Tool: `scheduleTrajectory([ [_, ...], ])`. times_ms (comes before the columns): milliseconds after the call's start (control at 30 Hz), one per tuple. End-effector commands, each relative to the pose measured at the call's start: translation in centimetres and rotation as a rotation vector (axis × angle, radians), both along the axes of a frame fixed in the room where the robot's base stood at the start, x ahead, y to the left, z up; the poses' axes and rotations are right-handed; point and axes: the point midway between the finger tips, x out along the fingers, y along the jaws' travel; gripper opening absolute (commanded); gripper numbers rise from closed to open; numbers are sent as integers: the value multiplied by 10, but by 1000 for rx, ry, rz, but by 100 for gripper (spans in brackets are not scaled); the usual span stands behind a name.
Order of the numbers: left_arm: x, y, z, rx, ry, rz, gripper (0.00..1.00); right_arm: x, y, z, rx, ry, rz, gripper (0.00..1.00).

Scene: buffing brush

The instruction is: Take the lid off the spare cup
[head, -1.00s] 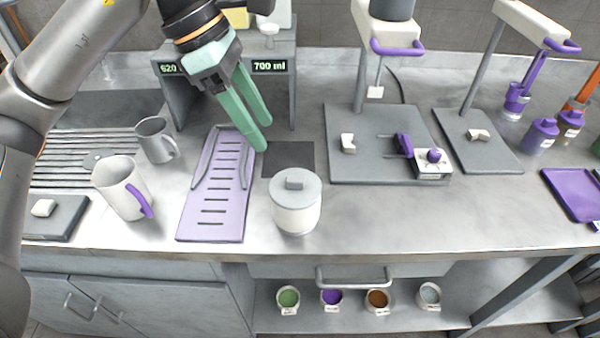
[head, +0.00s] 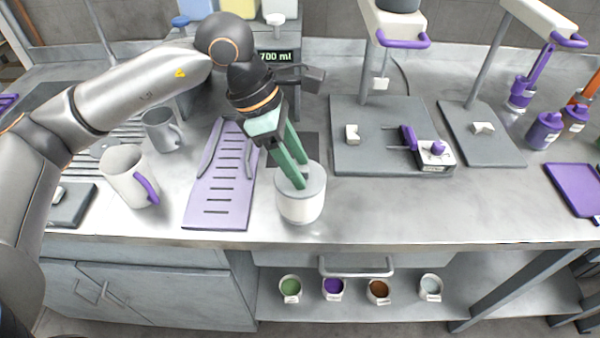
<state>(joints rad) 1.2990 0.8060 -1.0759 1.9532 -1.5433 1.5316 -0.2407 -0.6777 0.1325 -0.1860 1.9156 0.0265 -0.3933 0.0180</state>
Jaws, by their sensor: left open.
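The spare cup (head: 301,212) is a white round cup standing near the front edge of the counter. Its grey lid (head: 317,184) sits on top. My left gripper (head: 300,177) has green fingers and is open, pointing down over the lid. The fingertips are at the lid's knob, which they hide; I cannot tell whether they touch it. My right gripper is not in view.
A lilac slotted rack (head: 216,207) lies just left of the cup. A white mug with a purple handle (head: 125,175) and a grey mug (head: 160,130) stand further left. A grey stand base (head: 375,150) is behind right. The counter right of the cup is clear.

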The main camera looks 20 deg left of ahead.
Motion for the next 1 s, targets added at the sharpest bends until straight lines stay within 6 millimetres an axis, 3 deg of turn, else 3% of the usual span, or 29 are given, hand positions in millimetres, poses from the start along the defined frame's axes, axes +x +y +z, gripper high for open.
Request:
scheduleTrajectory([
  [67, 0, 0, 0, 0, 0, 0, 54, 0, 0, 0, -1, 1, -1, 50],
  [567, 0, 0, 0, 0, 0, 0, 0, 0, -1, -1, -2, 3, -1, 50],
  [1000, 0, 0, 0, 0, 0, 0, 0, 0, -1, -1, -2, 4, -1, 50],
])
